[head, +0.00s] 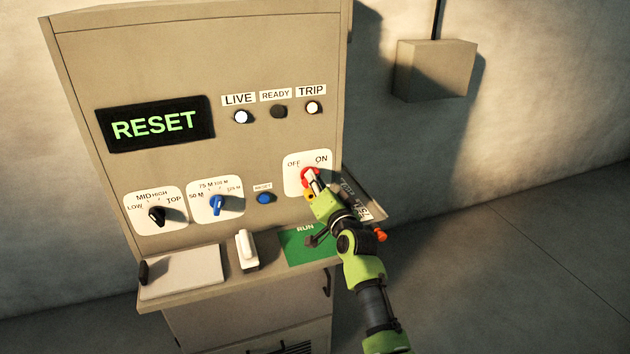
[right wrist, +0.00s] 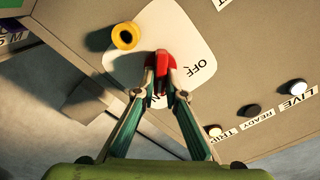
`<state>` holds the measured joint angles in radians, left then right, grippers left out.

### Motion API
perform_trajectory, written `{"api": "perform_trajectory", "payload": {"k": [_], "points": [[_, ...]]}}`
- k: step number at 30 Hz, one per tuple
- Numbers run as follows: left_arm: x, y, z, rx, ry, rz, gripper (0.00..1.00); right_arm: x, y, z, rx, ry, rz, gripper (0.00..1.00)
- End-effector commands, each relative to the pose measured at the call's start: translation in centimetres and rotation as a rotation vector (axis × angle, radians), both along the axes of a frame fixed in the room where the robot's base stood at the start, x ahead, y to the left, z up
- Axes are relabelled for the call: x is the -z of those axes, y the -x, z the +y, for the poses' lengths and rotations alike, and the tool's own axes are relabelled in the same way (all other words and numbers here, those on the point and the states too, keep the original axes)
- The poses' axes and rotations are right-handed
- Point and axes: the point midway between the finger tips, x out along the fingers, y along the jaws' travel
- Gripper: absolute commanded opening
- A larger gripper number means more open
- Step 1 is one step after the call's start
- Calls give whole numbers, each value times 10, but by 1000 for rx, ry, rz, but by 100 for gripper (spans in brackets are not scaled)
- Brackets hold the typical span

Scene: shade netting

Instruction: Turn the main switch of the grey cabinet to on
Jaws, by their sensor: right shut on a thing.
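The grey cabinet (head: 245,60) fills the middle of the head view. Its main switch is a red handle (head: 308,175) on a white plate (head: 295,161) marked OFF at left and ON at right. My right gripper (head: 315,183) is at the switch. In the right wrist view its two fingers (right wrist: 162,80) are shut on the red handle (right wrist: 162,60). The OFF label shows clear of the handle there, while the ON label is mostly hidden behind the fingers. I cannot tell exactly where the handle points. My left gripper is not in view.
A yellow ring-shaped part (right wrist: 125,36) sits beside the handle. The display (head: 155,123) reads RESET. The LIVE lamp (head: 241,117) and TRIP lamp (head: 312,107) look lit; READY (head: 278,111) is dark. A black knob (head: 156,215), blue knob (head: 216,204) and blue button (head: 264,199) are left of the switch.

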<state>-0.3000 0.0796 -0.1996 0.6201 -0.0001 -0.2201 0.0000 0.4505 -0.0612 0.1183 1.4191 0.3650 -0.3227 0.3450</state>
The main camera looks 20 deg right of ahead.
Motion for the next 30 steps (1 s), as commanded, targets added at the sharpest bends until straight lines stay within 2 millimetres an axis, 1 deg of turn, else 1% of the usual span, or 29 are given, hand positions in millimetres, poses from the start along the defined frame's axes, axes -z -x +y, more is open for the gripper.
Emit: {"api": "perform_trajectory", "payload": {"k": [1,7,8,9,10,19,23,26,30], "points": [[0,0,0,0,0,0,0,3,0,1,-2,-6,5,0],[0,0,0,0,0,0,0,3,0,1,-2,-5,5,0],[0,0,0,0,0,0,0,3,0,1,-2,-5,5,16],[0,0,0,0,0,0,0,3,0,1,-1,-5,4,27],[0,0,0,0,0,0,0,3,0,1,-1,-5,4,28],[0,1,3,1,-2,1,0,1,0,0,-1,-2,2,28],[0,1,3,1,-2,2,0,1,5,0,-1,-2,1,28],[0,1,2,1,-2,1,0,1,15,0,-1,-2,1,28],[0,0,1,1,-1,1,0,2,37,-1,0,-2,1,28]]}}
